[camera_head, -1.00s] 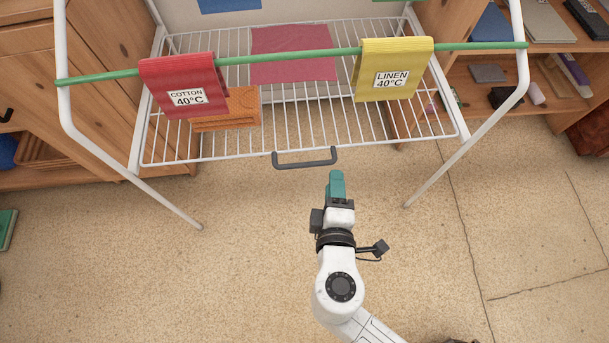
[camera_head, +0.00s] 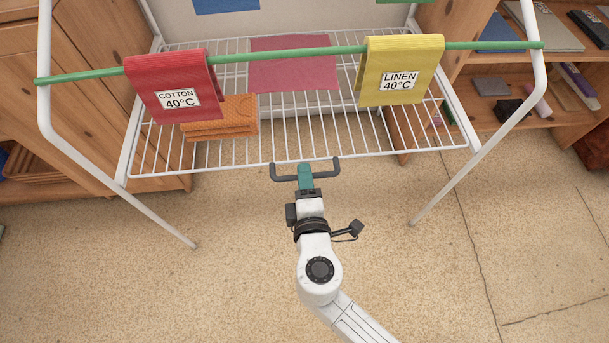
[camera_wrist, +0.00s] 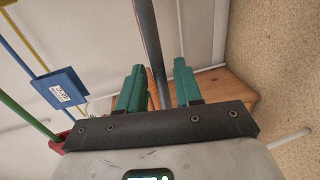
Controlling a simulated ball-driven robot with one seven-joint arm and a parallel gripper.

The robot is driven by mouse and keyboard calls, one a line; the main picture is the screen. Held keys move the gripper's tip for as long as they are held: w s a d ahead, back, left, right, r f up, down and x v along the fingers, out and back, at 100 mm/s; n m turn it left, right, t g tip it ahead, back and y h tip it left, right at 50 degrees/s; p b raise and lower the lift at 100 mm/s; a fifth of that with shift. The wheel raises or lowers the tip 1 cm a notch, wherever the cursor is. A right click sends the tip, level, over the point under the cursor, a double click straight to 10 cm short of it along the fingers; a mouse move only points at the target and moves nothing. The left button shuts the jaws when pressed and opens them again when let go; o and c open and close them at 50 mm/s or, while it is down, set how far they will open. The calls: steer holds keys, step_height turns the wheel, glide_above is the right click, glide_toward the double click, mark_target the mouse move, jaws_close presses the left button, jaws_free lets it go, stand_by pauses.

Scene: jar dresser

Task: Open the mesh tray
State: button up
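The mesh tray (camera_head: 225,169) is a white wire shelf in a white frame. Its dark grey U-shaped handle (camera_head: 328,176) sticks out from the middle of the front rim. An orange folded cloth (camera_head: 225,117) and a flat pink cloth (camera_head: 293,65) lie on the tray. My gripper (camera_head: 305,170) is at the middle of the handle. In the wrist view its teal fingers (camera_wrist: 159,67) stand apart, with the grey handle bar (camera_wrist: 149,40) running between them. Gaps show beside the bar, so the fingers do not appear closed on it.
A green rod (camera_head: 290,55) crosses above the tray, with a red COTTON cloth (camera_head: 172,85) and a yellow LINEN cloth (camera_head: 402,70) hanging on it. Slanted white legs (camera_head: 450,187) stand at both sides. Wooden furniture flanks the frame. The floor (camera_head: 130,270) in front is clear.

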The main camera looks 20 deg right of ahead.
steer(key=shift+w+d+f, duration=0.15)
steer(key=shift+w, duration=0.5)
steer(key=shift+c, duration=0.4)
jaws_close()
